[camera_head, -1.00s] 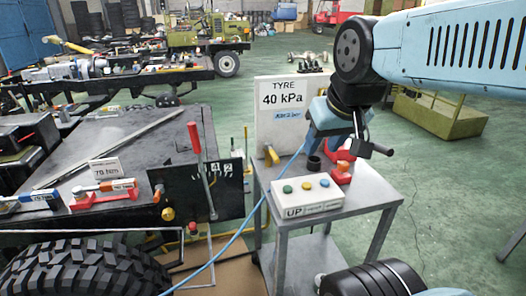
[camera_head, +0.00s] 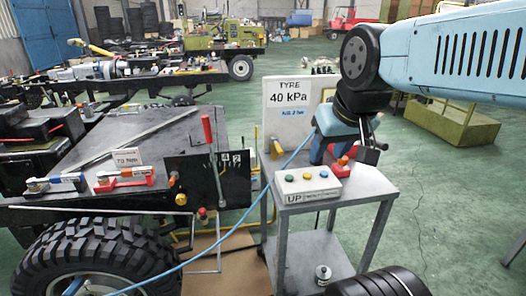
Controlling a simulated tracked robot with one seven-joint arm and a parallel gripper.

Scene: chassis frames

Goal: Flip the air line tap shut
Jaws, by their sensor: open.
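A small yellow lever (camera_head: 276,148) stands at the lower left of the white TYRE 40 kPa board (camera_head: 291,98). It looks like the air line tap, though its body is too small to make out. A blue air hose (camera_head: 235,232) rises from the big tyre at lower left, passes close to the lever, and its upper end is lost near my gripper. My gripper (camera_head: 344,150) is open, pointing down over the cart, to the right of the lever and apart from it. A red fitting with an orange top (camera_head: 341,167) stands below it, partly hidden.
The metal cart (camera_head: 350,188) carries a white button box (camera_head: 307,187) close below my gripper. A red-handled lever (camera_head: 207,130) stands on the vehicle chassis to the left. The tyre (camera_head: 90,258) fills the lower left.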

